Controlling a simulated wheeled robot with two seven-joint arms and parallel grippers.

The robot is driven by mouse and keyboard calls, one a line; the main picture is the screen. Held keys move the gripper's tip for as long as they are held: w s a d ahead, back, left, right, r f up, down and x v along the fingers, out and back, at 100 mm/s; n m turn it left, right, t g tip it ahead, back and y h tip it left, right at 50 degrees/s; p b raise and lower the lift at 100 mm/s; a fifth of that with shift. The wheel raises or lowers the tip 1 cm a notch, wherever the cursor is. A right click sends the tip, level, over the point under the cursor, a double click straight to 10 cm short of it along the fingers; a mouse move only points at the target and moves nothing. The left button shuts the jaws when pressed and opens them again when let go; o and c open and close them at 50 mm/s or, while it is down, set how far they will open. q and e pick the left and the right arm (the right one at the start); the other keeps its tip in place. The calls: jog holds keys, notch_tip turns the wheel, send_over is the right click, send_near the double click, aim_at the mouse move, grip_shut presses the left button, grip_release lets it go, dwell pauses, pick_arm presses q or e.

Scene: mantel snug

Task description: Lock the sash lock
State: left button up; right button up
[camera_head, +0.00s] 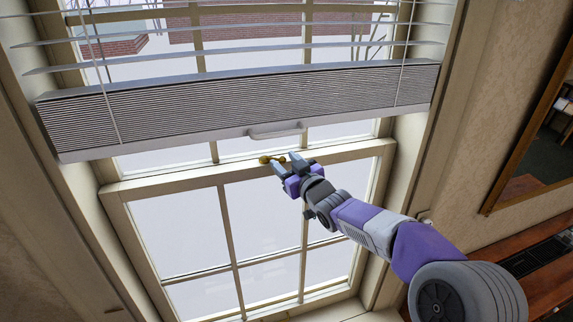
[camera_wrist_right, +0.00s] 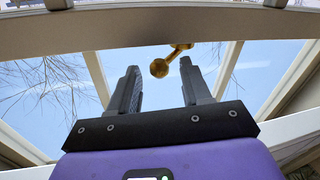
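The brass sash lock (camera_head: 265,159) sits on the top rail of the lower window sash (camera_head: 180,183). In the right wrist view its round knob (camera_wrist_right: 159,68) and part of its arm show ahead, seen between the two fingers. My right gripper (camera_head: 284,162) is at the meeting rail, just right of the lock. In the right wrist view the gripper (camera_wrist_right: 161,80) is open, with a gap between its fingers and nothing held. I cannot tell whether a finger touches the lock. My left gripper is not in view.
A gathered blind (camera_head: 240,98) with a pale handle (camera_head: 275,130) hangs just above the lock. Window frame jambs stand on both sides. A wooden surface (camera_head: 545,258) and a framed mirror (camera_head: 535,135) are at the right.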

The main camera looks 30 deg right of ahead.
jog(key=shift+s, duration=0.1)
jog(key=shift+s+f, duration=0.1)
jog(key=shift+s, duration=0.45)
jog(key=s+b, duration=0.1)
jog(key=s, duration=0.5)
jog(key=shift+s, duration=0.2)
jog(key=shift+a, duration=0.1)
jog(key=a+f+m+g+y+b, duration=0.1)
jog(key=a+f+g+b, duration=0.4)
jog(key=f, duration=1.5)
jog(key=a+f+m+g+y+b, duration=0.15)
jog(key=a+f+g, duration=0.45)
jog(key=f, duration=1.4)
jog(key=s+a+f+g+b, duration=0.1)
jog(key=s+a+f+g, duration=0.1)
jog(key=s+a+f, duration=0.3)
jog(key=s+a+f+m+g+y+b, duration=0.1)
jog(key=s+a+f+g, duration=0.1)
jog(key=s+a+f, duration=0.3)
jog(key=s+a+f+m+g+y+b, duration=0.1)
jog(key=s+a+f, duration=0.3)
jog(key=s+f, duration=0.7)
notch_tip(320, 180, down, 3)
jog(key=shift+s+a+f+g, duration=0.1)
jog(key=shift+s+a+g, duration=0.25)
jog(key=shift+g, duration=0.45)
jog(key=shift+w, duration=0.1)
jog(key=shift+c, duration=0.3)
